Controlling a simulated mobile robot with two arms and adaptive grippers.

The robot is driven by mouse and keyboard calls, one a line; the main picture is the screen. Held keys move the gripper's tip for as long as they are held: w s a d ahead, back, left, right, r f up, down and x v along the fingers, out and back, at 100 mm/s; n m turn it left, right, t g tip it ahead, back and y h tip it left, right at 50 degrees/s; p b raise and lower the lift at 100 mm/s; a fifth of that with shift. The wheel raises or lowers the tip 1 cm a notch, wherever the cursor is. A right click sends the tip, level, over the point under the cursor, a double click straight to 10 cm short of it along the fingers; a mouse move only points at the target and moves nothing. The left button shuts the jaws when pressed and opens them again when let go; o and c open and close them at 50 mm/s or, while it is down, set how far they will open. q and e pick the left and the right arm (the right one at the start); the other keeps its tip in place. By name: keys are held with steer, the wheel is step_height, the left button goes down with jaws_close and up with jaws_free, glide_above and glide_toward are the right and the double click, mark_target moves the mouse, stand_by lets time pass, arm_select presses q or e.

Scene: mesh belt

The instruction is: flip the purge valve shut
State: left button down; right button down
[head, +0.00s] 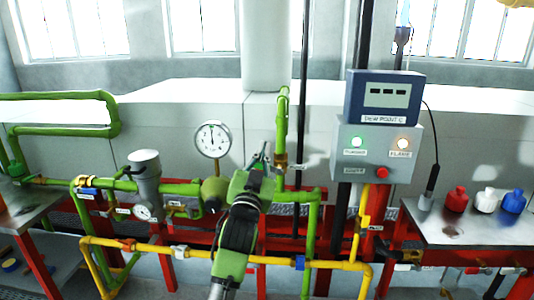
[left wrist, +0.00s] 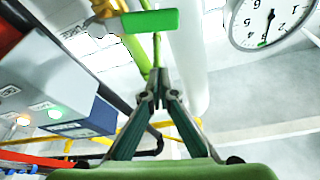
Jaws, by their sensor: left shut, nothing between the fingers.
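A valve with a brass body (left wrist: 106,9) and a flat green lever (left wrist: 150,21) is at the top of the left wrist view. The lever lies crosswise over the green pipe there. In the head view the brass valve body (head: 281,160) sits on the vertical green pipe, just right of my gripper's tips; its lever is hard to make out. My right gripper is not in view.
A round gauge (head: 212,139) stands left of my gripper. A control box (head: 376,150) with lamps and a red button is to the right. Yellow pipe (head: 330,264) runs low in front. A bench (head: 470,235) at right carries red, white and blue bottles.

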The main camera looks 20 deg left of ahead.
arm_select(q)
steer(key=b+v, duration=0.1)
steer(key=v, duration=0.8)
steer(key=shift+f+b, duration=0.35)
steer(key=shift+f, duration=0.1)
steer(key=shift+a, duration=0.1)
